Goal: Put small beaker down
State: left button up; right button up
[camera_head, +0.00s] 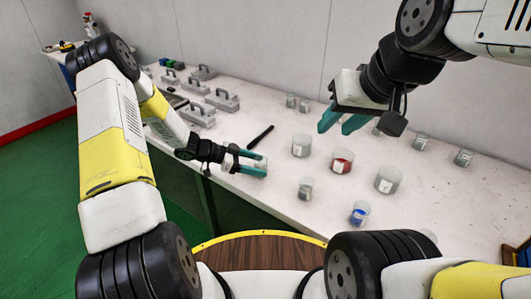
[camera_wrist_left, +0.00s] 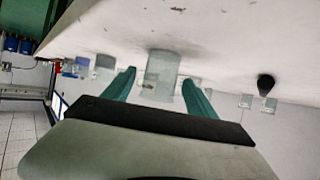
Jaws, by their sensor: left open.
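A small clear beaker (camera_head: 259,163) stands on the white bench near its front edge, partly hidden by my left gripper (camera_head: 254,163). In the left wrist view the beaker (camera_wrist_left: 161,73) shows upside down, between and just beyond the teal fingertips of my left gripper (camera_wrist_left: 158,85). The left fingers are apart, with a gap on each side of the beaker.
Beakers with red contents (camera_head: 342,161) and blue contents (camera_head: 359,213) stand to the right, with clear ones (camera_head: 301,146) (camera_head: 388,180) (camera_head: 305,188) nearby. A black stick (camera_head: 260,137) lies behind the left gripper. Several grey moulds (camera_head: 222,101) sit at the back left.

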pick_arm(q)
jog(key=v, duration=0.7)
jog(key=shift+a, duration=0.1)
jog(key=w+a+r+n+t+y, duration=0.3)
jog(key=w+a+r+t+y, duration=0.15)
jog(key=r, duration=0.45)
jog(key=w+a+r+n+t+y, duration=0.25)
jog(key=w+r, duration=0.25)
jog(key=r, duration=0.4)
jog(key=s+a+r+n+t+y, duration=0.2)
jog(key=s+a+r+n+y, duration=0.4)
jog(key=r, duration=0.4)
jog(key=s+d+n+g+h, duration=0.1)
jog(key=s+d+n+g, duration=0.1)
jog(key=s, duration=1.2)
jog(key=s+d+r+n+g+h, duration=0.1)
jog(key=s+d, duration=0.4)
jog(key=s, duration=0.9)
jog(key=shift+s+d+r+n+g+h, duration=0.2)
jog(key=shift+n+g+h, duration=0.3)
jog(key=shift+g, duration=0.4)
jog(key=shift+w, duration=0.1)
